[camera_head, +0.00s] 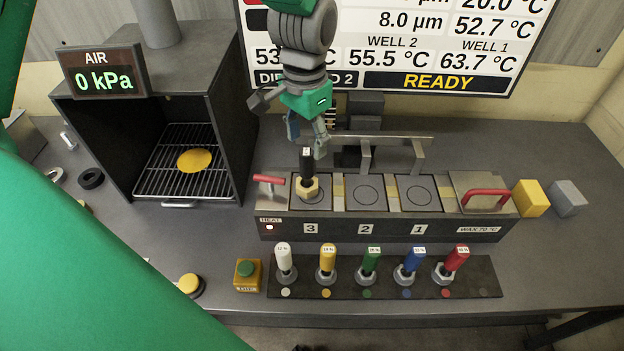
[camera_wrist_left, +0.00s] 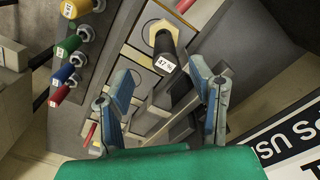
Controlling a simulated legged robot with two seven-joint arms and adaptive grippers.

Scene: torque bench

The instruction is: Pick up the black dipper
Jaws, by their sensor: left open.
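The black dipper (camera_head: 307,168) stands upright at well 3 of the heating block (camera_head: 380,228), with a brass hex base and a white label on its handle top. My left gripper (camera_head: 307,136) is just above and behind the handle, fingers pointing down, open and empty. In the left wrist view the black dipper (camera_wrist_left: 166,55) shows between and beyond the two blue-grey fingertips of my left gripper (camera_wrist_left: 160,80). I cannot tell whether either finger touches it. My right gripper is not in view.
White, yellow, green, blue and red dippers stand in a front rack (camera_head: 480,278). A metal bar (camera_head: 395,140) stands behind the wells. A red lever (camera_head: 269,180) is left of the black dipper. An oven (camera_head: 225,100) stands at left; yellow and grey blocks are at right.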

